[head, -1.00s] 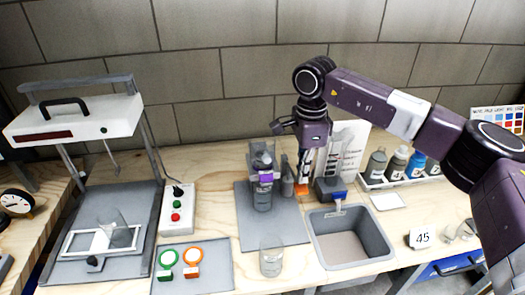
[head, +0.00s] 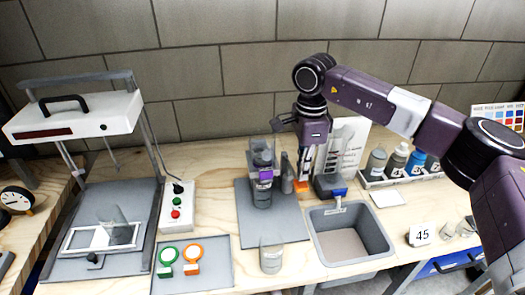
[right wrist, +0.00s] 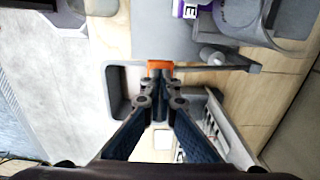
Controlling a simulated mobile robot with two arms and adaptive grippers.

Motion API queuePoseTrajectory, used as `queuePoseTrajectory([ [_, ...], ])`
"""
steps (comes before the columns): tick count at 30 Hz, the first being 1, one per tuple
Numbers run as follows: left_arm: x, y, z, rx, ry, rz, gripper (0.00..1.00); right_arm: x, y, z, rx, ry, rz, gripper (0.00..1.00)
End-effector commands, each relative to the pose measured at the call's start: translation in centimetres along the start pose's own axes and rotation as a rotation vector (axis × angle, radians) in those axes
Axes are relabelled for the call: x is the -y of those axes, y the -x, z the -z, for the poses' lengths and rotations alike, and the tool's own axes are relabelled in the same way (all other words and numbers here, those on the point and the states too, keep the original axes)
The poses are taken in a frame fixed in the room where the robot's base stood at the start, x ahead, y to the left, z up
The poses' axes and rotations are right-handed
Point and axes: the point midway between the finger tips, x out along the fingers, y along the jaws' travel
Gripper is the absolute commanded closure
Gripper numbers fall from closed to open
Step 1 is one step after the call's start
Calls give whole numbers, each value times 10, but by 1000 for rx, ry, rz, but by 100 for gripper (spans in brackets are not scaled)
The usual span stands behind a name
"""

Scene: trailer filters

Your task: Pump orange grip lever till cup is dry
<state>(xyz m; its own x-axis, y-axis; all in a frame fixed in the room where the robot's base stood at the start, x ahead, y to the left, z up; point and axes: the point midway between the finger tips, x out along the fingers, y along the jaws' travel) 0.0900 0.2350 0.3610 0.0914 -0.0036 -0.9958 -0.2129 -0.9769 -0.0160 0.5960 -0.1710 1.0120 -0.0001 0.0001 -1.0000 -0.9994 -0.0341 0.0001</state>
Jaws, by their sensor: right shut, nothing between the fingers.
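The orange grip (head: 303,183) of the lever shows at the fingertips of my right gripper (head: 304,174), just right of the pump unit. In the right wrist view the orange grip (right wrist: 160,66) is straight ahead of the shut fingertips (right wrist: 160,82), with nothing seen between them. I cannot tell whether they touch it. A clear vessel with a purple label and dark contents (head: 263,190) stands on a grey mat. A clear cup (head: 271,257) stands at the mat's front edge; its contents are hard to make out. My left gripper is not in view.
A grey basin (head: 378,238) is sunk in the table in front of my right gripper. Several bottles (head: 397,161) stand in a rack to the right. A white machine (head: 75,118) stands at the left, with green and orange rings (head: 192,254) nearby.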

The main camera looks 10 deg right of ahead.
Motion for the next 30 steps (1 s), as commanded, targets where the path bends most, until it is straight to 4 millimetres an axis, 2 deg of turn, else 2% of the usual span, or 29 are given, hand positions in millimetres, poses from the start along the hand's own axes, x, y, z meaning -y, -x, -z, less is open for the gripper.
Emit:
queuePoseTrajectory([
  [8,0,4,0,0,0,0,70,0,7,0,0,0,1,100],
  [21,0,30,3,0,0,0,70,0,49,0,0,0,0,100],
  [30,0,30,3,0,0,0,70,0,50,0,0,0,0,100],
])
